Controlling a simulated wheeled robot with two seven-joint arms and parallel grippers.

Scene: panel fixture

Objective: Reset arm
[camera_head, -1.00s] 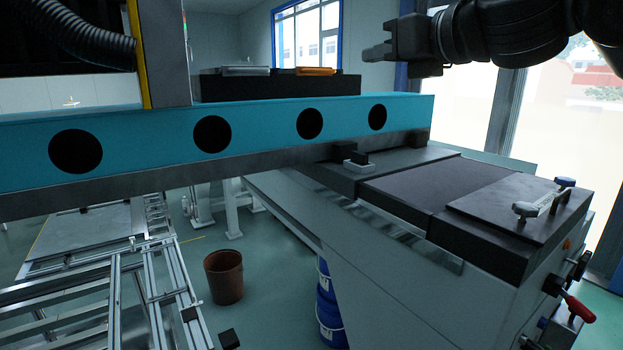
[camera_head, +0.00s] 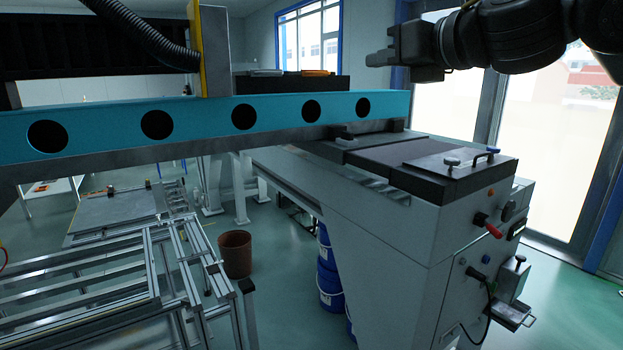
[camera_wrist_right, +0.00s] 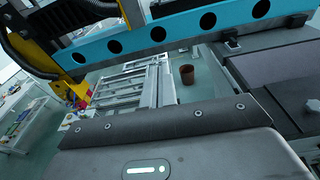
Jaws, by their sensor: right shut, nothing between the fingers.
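My right gripper (camera_head: 386,58) is at the upper right of the head view, at the end of my black right arm. It points left and is shut with nothing in it. It hangs in the air above the blue beam (camera_head: 200,122) and the grey machine (camera_head: 400,235), apart from both. In the right wrist view my gripper body fills the bottom, and its fingertips cannot be made out there. My left gripper is in neither view.
The blue beam with round holes crosses the head view and meets the machine's dark top plate (camera_head: 400,154). A metal frame (camera_head: 90,282), a brown bin (camera_head: 235,254) and blue drums (camera_head: 328,285) stand below. Windows are at the right. Open floor lies at bottom right.

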